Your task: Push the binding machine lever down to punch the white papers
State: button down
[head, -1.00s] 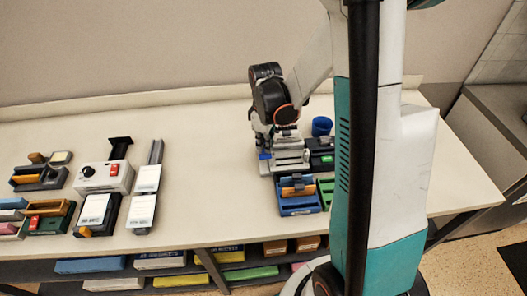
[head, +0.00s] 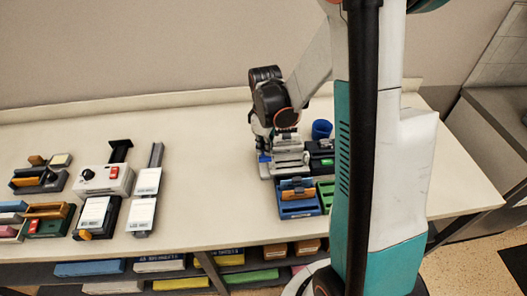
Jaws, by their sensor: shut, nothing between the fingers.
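A light grey and white machine (head: 291,160), which looks like the binding machine, stands on the right part of the table. My gripper (head: 264,143) is at the left rear of this machine, pointing down, and is shut with nothing held. My own wrist covers part of the machine's back. The fingertips are small and partly hidden, and I cannot tell whether they touch the lever. The lever and the white papers cannot be made out clearly.
A blue tray (head: 299,209) and a green tray (head: 325,196) stand in front of the machine. A blue cup (head: 321,129) is behind it on the right. Several office devices, including a white box with a red switch (head: 104,178), fill the left. The table's middle is clear.

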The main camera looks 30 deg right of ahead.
aim_at(265, 157)
jog(key=shift+f, duration=0.1)
jog(key=shift+f+b, duration=1.75)
jog(key=shift+f, duration=0.1)
jog(key=shift+s+a+f+b, duration=0.15)
jog(key=shift+s+f+b, duration=0.4)
jog(key=shift+f+b, duration=0.4)
jog(key=shift+w+f, duration=0.1)
jog(key=shift+f, duration=0.1)
jog(key=shift+w+d+f+b, duration=0.25)
jog(key=shift+w+f+b, duration=0.15)
jog(key=shift+f, duration=0.05)
jog(key=shift+r, duration=0.15)
jog(key=shift+s+a+r, duration=0.1)
jog(key=shift+a+r, duration=0.15)
jog(key=shift+d+r+p, duration=0.15)
jog(key=shift+r+p, duration=3.8)
jog(key=shift+r, duration=1.65)
